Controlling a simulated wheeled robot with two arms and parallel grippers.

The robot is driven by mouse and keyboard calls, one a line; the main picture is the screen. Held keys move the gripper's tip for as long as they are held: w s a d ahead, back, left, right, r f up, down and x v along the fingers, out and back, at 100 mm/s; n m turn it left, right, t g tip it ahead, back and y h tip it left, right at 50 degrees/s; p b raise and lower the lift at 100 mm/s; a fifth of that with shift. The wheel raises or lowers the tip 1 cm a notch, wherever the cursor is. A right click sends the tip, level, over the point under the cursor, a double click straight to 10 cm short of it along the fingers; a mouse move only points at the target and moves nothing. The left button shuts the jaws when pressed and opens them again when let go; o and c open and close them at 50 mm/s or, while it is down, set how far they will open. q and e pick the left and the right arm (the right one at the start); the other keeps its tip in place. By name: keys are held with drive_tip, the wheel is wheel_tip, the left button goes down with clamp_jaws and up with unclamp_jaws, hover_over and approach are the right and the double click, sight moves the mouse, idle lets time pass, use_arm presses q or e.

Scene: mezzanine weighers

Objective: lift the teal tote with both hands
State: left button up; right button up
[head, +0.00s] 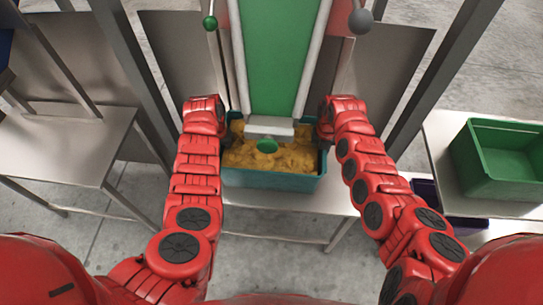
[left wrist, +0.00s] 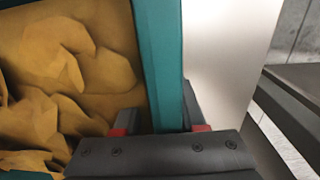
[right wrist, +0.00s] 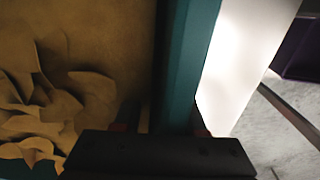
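The teal tote (head: 270,181) sits under the lower end of a green chute, at a pale bench. It holds crumpled yellow-brown pieces (head: 242,157). My left gripper (left wrist: 165,128) straddles the tote's left wall (left wrist: 162,60), one finger inside and one outside, with both appearing to press on it. My right gripper (right wrist: 170,128) straddles the opposite wall (right wrist: 190,60) the same way; that view is dark. In the head view my wrists hide both fingertips. The tote looks level, and I see no clear gap beneath it.
The green chute (head: 278,60) and its pale end piece (head: 270,127) hang over the tote's far part. Metal posts (head: 138,75) stand on both sides. A green bin (head: 500,160) sits on the right table (head: 440,135). A bare table (head: 70,145) is at left.

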use_arm(q)
clamp_jaws()
use_arm(e)
clamp_jaws()
use_arm(q)
drive_tip(key=shift+d, duration=0.15)
use_arm(e)
drive_tip(key=shift+a, duration=0.15)
